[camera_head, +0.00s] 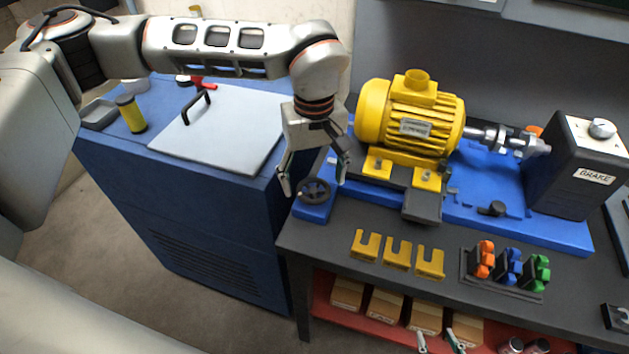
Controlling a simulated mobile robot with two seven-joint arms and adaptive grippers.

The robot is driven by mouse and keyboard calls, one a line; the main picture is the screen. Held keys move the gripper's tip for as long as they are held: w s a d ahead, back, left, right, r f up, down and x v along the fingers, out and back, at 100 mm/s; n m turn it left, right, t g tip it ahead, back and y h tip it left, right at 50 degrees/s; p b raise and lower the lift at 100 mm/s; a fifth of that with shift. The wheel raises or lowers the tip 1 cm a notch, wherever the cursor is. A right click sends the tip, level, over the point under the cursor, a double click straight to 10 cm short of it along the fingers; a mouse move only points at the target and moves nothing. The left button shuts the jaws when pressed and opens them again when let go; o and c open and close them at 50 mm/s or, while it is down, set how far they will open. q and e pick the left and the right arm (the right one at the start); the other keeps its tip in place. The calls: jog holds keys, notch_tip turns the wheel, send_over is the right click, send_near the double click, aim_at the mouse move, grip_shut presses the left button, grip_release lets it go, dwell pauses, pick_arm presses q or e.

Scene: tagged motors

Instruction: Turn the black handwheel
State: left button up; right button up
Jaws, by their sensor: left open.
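The black handwheel (315,190) is a small dark spoked wheel on a blue block at the left end of the dark bench. My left gripper (314,184) comes down over it from above, open. One finger shows to the left of the wheel and the other to the upper right. I cannot tell whether the fingers touch the rim or hang a little above it. Only the fingertips of my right gripper (438,341) show at the bottom edge, apart, in front of the lower shelf; the rest is out of view.
A yellow motor (412,120) stands on a blue base right of the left gripper, coupled to a dark brake box (580,170). Yellow slotted pieces (397,254) and coloured clips (514,265) lie along the bench front. A blue cabinet (190,220) with a grey lid (225,130) stands left.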

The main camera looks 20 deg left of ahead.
pick_arm(q)
jog(key=shift+f, duration=0.85)
pick_arm(e)
jog(key=shift+w+r, duration=0.45)
jog(key=shift+r, duration=0.05)
pick_arm(q)
jog(key=c, duration=1.1)
